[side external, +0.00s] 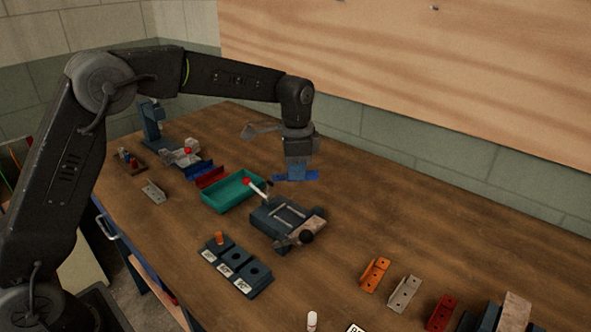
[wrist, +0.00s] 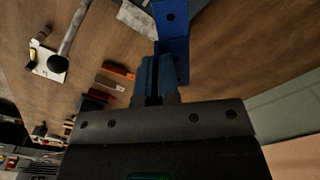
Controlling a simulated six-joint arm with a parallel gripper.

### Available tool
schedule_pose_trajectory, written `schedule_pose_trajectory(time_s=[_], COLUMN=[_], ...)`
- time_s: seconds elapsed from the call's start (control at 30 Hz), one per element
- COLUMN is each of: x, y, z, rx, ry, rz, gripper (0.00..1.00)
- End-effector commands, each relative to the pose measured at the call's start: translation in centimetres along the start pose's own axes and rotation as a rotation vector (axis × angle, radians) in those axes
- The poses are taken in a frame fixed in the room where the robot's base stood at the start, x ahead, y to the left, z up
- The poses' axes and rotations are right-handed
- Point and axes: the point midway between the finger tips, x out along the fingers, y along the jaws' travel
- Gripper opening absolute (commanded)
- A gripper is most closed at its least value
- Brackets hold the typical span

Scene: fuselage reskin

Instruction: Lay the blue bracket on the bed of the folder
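The blue bracket (side external: 312,176) hangs in the air at the tip of my gripper (side external: 297,170), behind and above a dark blue-grey bench device (side external: 268,222) that looks like the folder. That device has a white lever with a red knob and light rails on its top. In the wrist view the bracket (wrist: 172,42) is a blue strip with a hole, extending past the fingertips of my gripper (wrist: 157,72). The fingers look closed on its near end; the exact contact is partly hidden.
A green tray (side external: 226,204) stands just left of the device. A dark block with round holes (side external: 236,265) is in front. Orange (side external: 374,274), grey (side external: 404,292) and red (side external: 442,312) brackets stand at the right. Wood behind the device is clear.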

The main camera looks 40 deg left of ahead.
Motion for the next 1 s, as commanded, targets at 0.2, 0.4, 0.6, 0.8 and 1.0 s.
schedule_pose_trajectory(time_s=[0.2, 0.4, 0.6, 0.8, 1.0], x=[0.0, 0.0, 0.0, 0.0, 0.0], y=[-0.2, -0.5, -0.7, -0.9, -1.1], z=[-0.1, -0.2, -0.3, -0.4, -0.5], rx=[-0.449, -0.861, -1.273, -1.684, -2.068], ry=[-0.001, 0.000, 0.000, -0.001, -0.001], rz=[0.001, 0.001, 0.001, 0.001, 0.001], gripper=[0.00, 0.00, 0.00, 0.00, 0.00])
